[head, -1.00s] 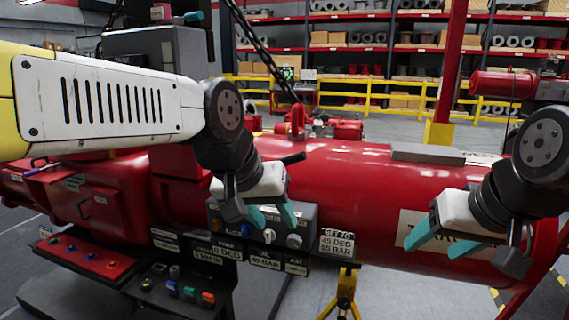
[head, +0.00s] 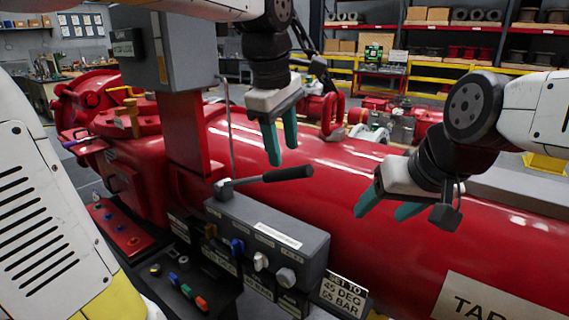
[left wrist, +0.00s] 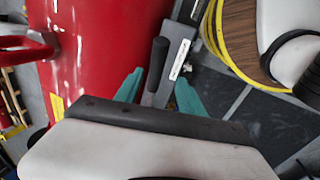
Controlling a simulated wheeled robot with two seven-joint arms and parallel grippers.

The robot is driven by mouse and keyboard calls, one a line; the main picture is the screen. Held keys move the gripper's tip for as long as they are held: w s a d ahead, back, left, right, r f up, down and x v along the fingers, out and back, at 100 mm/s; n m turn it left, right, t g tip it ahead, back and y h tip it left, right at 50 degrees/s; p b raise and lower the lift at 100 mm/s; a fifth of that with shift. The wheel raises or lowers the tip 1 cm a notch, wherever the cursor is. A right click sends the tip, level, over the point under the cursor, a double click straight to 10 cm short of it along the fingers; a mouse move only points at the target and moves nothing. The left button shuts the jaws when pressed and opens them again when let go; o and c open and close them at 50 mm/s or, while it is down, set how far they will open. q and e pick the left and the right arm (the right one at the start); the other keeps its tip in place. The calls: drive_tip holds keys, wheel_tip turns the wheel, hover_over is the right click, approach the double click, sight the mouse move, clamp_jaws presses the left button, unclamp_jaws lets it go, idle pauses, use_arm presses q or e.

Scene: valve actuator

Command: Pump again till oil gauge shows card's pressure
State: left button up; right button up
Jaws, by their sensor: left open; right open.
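The pump lever's black handle (head: 288,173) sticks out to the right above the grey control box (head: 265,235) on the red cylinder. My left gripper (head: 282,152) is open, fingers down, just above the handle. In the left wrist view the handle (left wrist: 158,62) appears between the open fingers (left wrist: 160,80), not gripped. The card (head: 343,295) reads "SET TO 45 DEG 55 BAR" at the box's lower right. My right gripper (head: 380,213) is open and empty over the cylinder. I cannot make out an oil gauge reading.
The box front has blue (head: 237,247) and pale (head: 261,262) knobs. A grey cabinet (head: 185,45) on a red post stands behind the lever. The large red cylinder (head: 450,240) fills the right.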

sight(289, 173)
use_arm(q)
drive_tip(key=x, duration=0.8)
drive_tip(key=shift+w+d+r, duration=0.15)
drive_tip(key=shift+w, duration=0.15)
drive_tip(key=shift+n, duration=0.3)
drive_tip(key=shift+c, duration=0.3)
clamp_jaws()
idle(0.6)
